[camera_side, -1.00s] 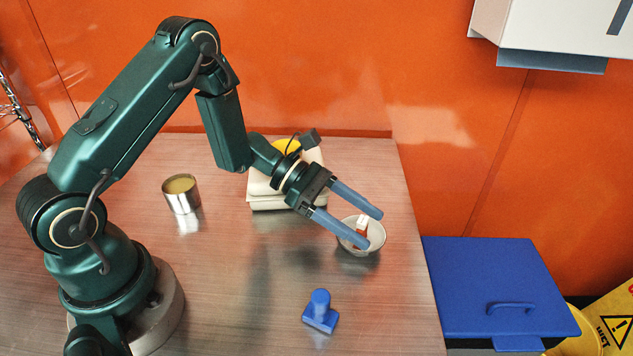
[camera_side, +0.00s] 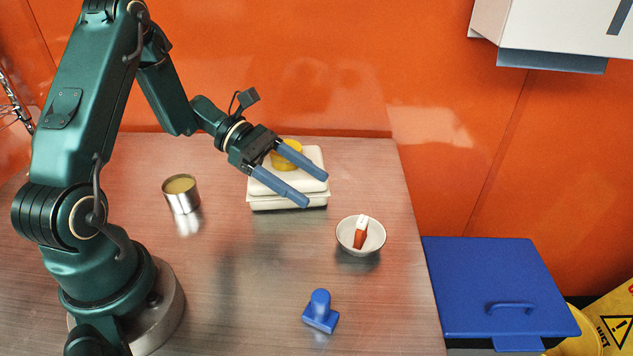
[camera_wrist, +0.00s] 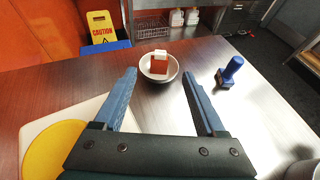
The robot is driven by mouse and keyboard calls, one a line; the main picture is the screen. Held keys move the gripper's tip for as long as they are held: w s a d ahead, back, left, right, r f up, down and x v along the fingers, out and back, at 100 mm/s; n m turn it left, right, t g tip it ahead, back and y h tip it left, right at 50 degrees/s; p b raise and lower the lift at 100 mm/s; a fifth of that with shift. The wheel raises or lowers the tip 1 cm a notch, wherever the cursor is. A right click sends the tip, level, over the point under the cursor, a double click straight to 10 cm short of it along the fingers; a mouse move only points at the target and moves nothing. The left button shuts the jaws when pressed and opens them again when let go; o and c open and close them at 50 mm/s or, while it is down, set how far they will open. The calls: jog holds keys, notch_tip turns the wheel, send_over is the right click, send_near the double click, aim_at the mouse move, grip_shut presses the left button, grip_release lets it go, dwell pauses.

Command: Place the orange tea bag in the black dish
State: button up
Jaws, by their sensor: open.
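The orange tea bag (camera_side: 360,238), with a white upper part, rests tilted inside a small round dish (camera_side: 345,242). The dish looks pale grey rather than black and stands near the table's right side. In the wrist view the tea bag (camera_wrist: 159,61) sits in the dish (camera_wrist: 150,75), seen beyond my fingers. My gripper (camera_side: 317,191) is open and empty, in the air to the upper left of the dish in the side view. It is clear of the tea bag and the dish.
An open metal can (camera_side: 182,196) stands left. A blue stamp-like object (camera_side: 320,312) stands at the front. A blue chest (camera_side: 490,280) is beyond the table's right edge.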

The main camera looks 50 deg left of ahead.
jog(key=s+d+r+m+g+y, duration=0.45)
jog(key=s+m, duration=0.35)
jog(key=m, duration=0.2)
jog(key=s+a+r+m+t+y, duration=0.3)
jog(key=s+m+y, duration=0.3)
jog(key=m, duration=0.6)
jog(key=shift+s+r+m+t+y, duration=0.25)
jog(key=shift+r+t+y, duration=0.3)
jog(key=shift+t+y, duration=0.4)
